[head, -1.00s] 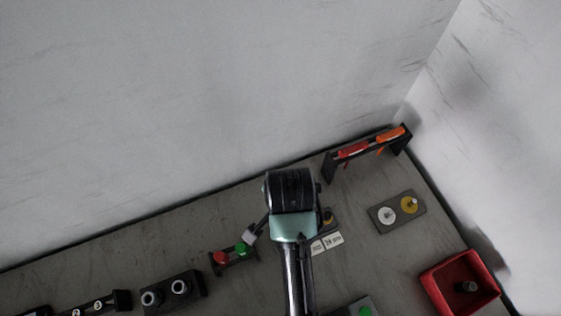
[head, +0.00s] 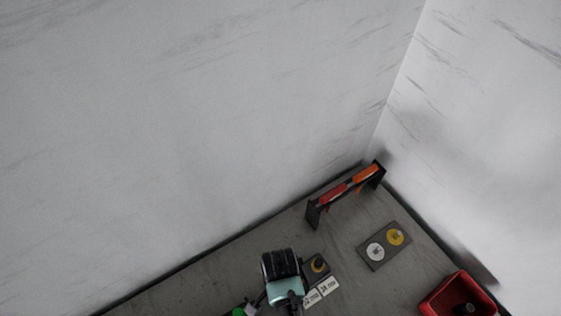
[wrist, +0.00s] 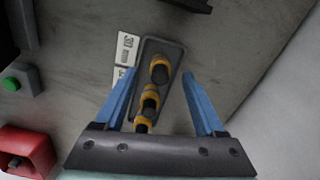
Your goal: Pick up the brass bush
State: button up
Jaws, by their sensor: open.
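A dark narrow holder (wrist: 174,55) lies on the bench in the wrist view. Brass-coloured rings with dark centres stand in a row along it: a far one (wrist: 159,70), a middle one (wrist: 150,95) and a near one (wrist: 142,124). I cannot tell which is the brass bush named. My gripper (wrist: 160,74) has its two blue fingers spread on either side of the row, with nothing held. In the head view the holder (head: 316,266) shows one yellow ring (head: 318,264), just right of my gripper's dark wrist; the fingers are hidden there.
White label cards (head: 328,286) lie beside the holder. A plate with a white and a yellow disc (head: 396,237), a rack with red and orange tools (head: 335,193) and a red bin (head: 437,297) stand to the right. A grey wall closes the back. A green button (wrist: 11,84) is at left.

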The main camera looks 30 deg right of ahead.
jog(key=shift+f, duration=1.45)
jog(key=c, duration=1.1)
grip_shut()
jog(key=shift+r, duration=0.1)
